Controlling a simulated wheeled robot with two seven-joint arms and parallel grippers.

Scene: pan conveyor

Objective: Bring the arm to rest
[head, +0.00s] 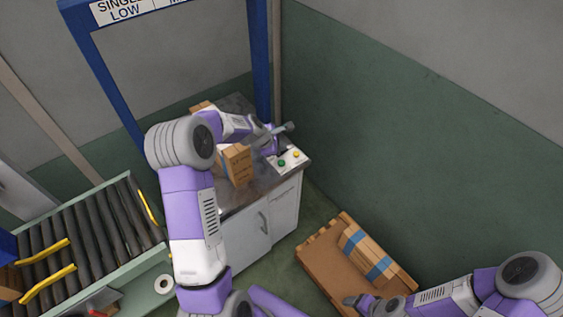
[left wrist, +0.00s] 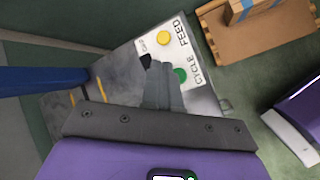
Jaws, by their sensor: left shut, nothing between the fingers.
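My left gripper (head: 288,127) is over the far right part of the grey worktop, near a white button panel (head: 296,166). Its fingers are shut and empty.
A cardboard box (head: 238,166) stands on the worktop (head: 243,203) beside my left forearm, another (head: 202,107) behind. The pallet (head: 318,262) holds a blue-taped box (head: 369,254). A roller conveyor (head: 85,235) is at left, a blue frame (head: 259,60) behind. Floor shows between cabinet and pallet.

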